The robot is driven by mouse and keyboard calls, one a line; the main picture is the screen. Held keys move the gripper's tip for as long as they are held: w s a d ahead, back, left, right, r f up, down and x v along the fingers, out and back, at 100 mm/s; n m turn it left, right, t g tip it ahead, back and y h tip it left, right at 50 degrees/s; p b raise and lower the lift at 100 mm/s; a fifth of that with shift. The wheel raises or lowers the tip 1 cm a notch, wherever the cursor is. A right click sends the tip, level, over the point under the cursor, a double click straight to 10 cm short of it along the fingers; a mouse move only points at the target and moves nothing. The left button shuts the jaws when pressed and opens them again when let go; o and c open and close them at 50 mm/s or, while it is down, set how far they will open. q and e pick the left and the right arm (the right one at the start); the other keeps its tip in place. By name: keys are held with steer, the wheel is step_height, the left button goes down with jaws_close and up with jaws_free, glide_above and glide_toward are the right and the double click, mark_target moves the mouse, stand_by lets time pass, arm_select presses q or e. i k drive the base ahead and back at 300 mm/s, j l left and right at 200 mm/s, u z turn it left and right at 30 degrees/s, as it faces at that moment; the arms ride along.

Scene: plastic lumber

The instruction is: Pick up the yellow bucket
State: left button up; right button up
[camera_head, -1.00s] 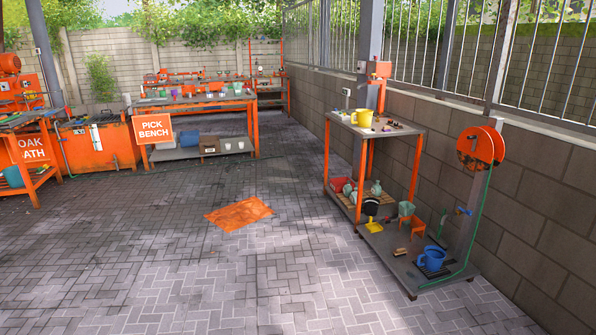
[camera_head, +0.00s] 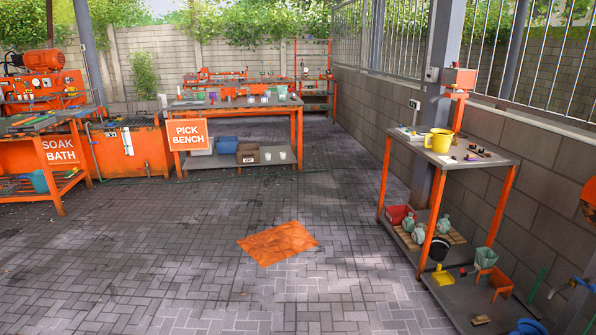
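The yellow bucket (camera_head: 440,141) stands upright on the top of the orange-legged workbench (camera_head: 497,155) at the right, with its handle on the left side. Small dark and orange items lie on the benchtop to its right, and a few small things lie to its left. The bucket is in plain view with nothing in front of it. Neither of my grippers shows in the head view.
An orange sheet (camera_head: 278,243) lies flat on the paved floor. Below the workbench are a red bin (camera_head: 399,215), a black bucket (camera_head: 439,249) and a blue bucket (camera_head: 528,327). The middle floor is open.

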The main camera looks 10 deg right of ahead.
mark_target(441, 139)
steer(key=i+z, duration=0.3)
steer(key=i, duration=0.25)
steer(key=i+z, duration=0.3)
steer(key=i, duration=0.25)
steer(key=i+j+z, duration=0.3)
steer(key=i, duration=0.2)
steer(key=i+l+z, duration=0.25)
steer(key=i+z, duration=0.15)
steer(key=i, duration=0.25)
steer(key=i+z, duration=0.4)
steer(key=i, duration=0.25)
steer(key=i+j+z, duration=0.2)
steer(key=i+z, duration=0.25)
steer(key=i, duration=0.2)
steer(key=i+l+u, duration=0.1)
steer(key=i, duration=0.65)
